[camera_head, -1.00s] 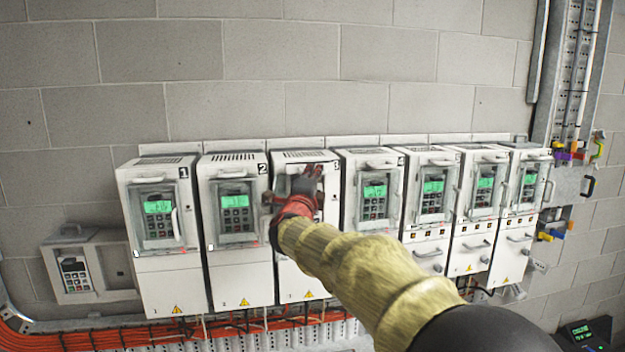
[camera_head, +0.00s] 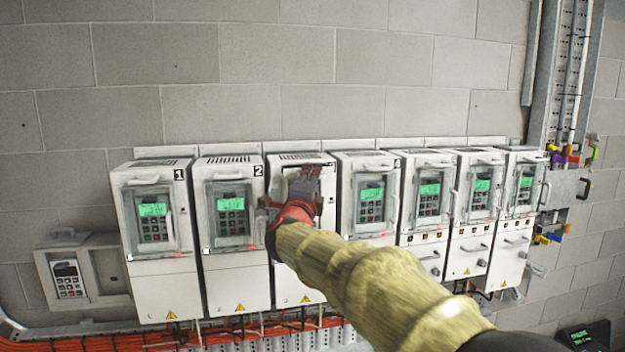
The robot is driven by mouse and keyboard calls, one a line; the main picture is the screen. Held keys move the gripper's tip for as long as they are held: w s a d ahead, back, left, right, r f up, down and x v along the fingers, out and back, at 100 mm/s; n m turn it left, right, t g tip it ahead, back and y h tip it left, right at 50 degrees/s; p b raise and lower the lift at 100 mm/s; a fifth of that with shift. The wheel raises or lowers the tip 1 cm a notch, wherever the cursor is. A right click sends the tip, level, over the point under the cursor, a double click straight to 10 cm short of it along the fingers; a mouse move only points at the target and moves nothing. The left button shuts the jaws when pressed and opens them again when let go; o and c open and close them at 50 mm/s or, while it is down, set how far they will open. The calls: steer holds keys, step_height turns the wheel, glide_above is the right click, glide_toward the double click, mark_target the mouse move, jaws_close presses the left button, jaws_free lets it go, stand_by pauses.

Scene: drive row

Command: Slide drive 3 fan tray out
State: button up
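Drive 3 (camera_head: 288,286) is a tall white cabinet, third from the left in the row, with a warning triangle low on its front. My gripper (camera_head: 304,182) is at its upper front, just below the top edge. My red wrist and yellow sleeved arm cover most of its front. The fan tray cannot be made out as a separate part; a dark slot (camera_head: 309,163) shows at the top front near the fingers. The fingers are dark and small here, and I cannot tell whether they are open, shut or touching the drive.
Drive 2 (camera_head: 236,283) stands close on the left and drive 4 (camera_head: 371,180) close on the right, both with green displays and handled covers. Orange cables (camera_head: 262,328) run below. Bare block wall is above.

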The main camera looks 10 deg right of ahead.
steer(key=shift+s+a, duration=0.1)
steer(key=v, duration=1.1)
steer(key=shift+s+f, duration=0.15)
steer(key=shift+s, duration=0.15)
steer(key=shift+a, duration=0.15)
